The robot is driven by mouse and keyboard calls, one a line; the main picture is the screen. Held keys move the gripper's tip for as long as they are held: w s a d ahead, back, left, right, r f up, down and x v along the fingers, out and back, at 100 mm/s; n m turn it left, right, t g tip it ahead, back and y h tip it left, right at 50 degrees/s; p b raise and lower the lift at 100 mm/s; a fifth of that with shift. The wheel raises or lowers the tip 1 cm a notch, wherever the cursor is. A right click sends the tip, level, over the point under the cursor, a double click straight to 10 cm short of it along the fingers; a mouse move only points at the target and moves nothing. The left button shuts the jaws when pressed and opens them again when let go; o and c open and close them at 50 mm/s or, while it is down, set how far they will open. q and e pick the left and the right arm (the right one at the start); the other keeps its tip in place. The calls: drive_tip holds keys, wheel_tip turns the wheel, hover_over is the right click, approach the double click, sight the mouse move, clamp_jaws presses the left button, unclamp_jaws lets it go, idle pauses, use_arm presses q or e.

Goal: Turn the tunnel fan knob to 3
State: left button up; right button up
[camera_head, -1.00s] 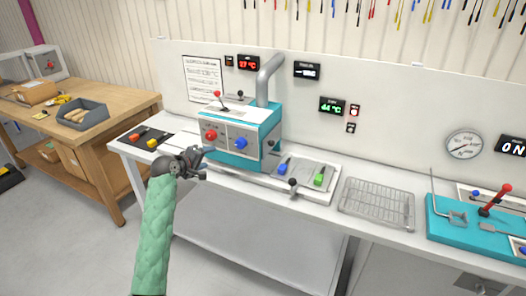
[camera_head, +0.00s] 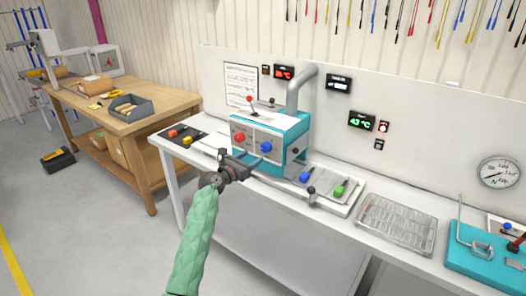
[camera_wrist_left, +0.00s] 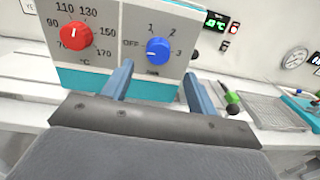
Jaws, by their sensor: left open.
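The tunnel fan knob is a blue dial (camera_head: 266,146) on the front of a white and teal machine (camera_head: 298,134). In the left wrist view the blue knob (camera_wrist_left: 158,48) has the labels OFF, 1, 2 and 3 around it. I cannot tell for sure which label it points to. My left gripper (camera_head: 246,157) is open and empty in front of the machine. In the wrist view its two fingers (camera_wrist_left: 158,75) are just below the blue knob, one on each side, apart from it. My right gripper is not in view.
A small red-topped lever (camera_head: 250,99) and a grey duct (camera_head: 300,88) rise from the machine. A tray with blue and green handled tools (camera_head: 325,190) and a wire rack (camera_head: 396,222) lie to the right. A wooden bench (camera_head: 165,110) stands at left.

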sight(264, 149)
use_arm(q)
drive_tip(key=p+x, duration=0.1)
drive_tip(key=x, duration=0.5)
drive_tip(key=shift+a+p, duration=0.1)
drive_tip(key=shift+p, duration=0.3)
drive_tip(key=shift+x, duration=0.95)
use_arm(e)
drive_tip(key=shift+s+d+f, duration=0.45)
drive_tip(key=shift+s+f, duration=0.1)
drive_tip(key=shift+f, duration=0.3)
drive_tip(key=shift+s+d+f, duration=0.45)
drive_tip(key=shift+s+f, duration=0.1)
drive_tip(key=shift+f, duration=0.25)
use_arm(q)
drive_tip(key=shift+f, duration=0.1)
drive_tip(key=c, duration=1)
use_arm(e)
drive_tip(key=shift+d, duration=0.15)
